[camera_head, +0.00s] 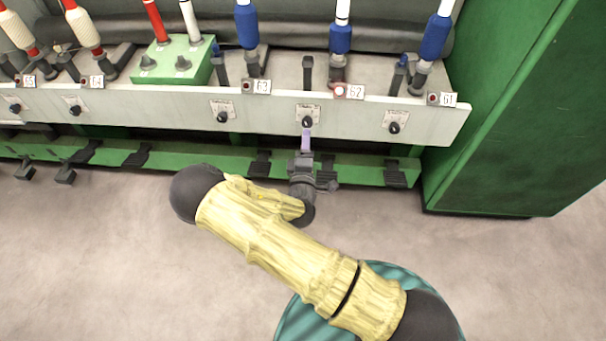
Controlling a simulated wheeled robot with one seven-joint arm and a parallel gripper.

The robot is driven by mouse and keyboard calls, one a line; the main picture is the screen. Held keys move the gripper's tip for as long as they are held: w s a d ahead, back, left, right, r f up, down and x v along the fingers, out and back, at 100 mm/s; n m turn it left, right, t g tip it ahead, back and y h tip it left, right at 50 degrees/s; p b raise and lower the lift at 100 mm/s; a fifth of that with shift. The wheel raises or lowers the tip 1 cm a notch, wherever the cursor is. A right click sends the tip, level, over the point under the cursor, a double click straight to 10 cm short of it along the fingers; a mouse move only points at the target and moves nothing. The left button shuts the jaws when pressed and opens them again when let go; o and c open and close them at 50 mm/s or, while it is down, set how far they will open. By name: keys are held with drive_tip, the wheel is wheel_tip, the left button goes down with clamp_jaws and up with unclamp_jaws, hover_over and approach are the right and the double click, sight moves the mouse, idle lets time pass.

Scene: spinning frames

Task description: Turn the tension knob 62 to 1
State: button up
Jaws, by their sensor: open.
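The tension knob 62 (308,122) is a small black knob on a pale plate on the white rail, below and left of the label 62 (355,92). A red-rimmed lamp is lit beside that label. My gripper (306,137) points up at the rail, its fingertips just below or at the knob. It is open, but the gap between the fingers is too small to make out. Whether the fingers touch the knob cannot be told. The number the knob points to is too small to read.
Blue bobbins (341,38) stand above. Black pedals (395,173) lie along the green lower beam. A green cabinet (510,110) closes the right side. The floor in front is clear.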

drive_tip(key=s+f+p, duration=0.1)
drive_tip(key=s, duration=1)
drive_tip(key=shift+s+a, duration=0.15)
drive_tip(key=shift+s, duration=0.05)
drive_tip(key=w+d+f+m+g+h, duration=0.25)
drive_tip(key=d+m+g, duration=0.25)
drive_tip(key=m+g, duration=0.3)
drive_tip(key=s+d+r+m+g+y, duration=0.1)
drive_tip(key=s+d+r+m+g, duration=0.45)
drive_tip(key=r, duration=0.45)
drive_tip(key=s+d+r+m+g+y, duration=0.2)
drive_tip(key=s+d+r+m+g, duration=0.15)
drive_tip(key=s+d+r, duration=0.4)
wheel_tip(320, 180, up, 33)
drive_tip(key=w+p, duration=0.1)
drive_tip(key=p, duration=2.9)
drive_tip(key=shift+w+t+p, duration=0.2)
drive_tip(key=shift+t+p, duration=0.2)
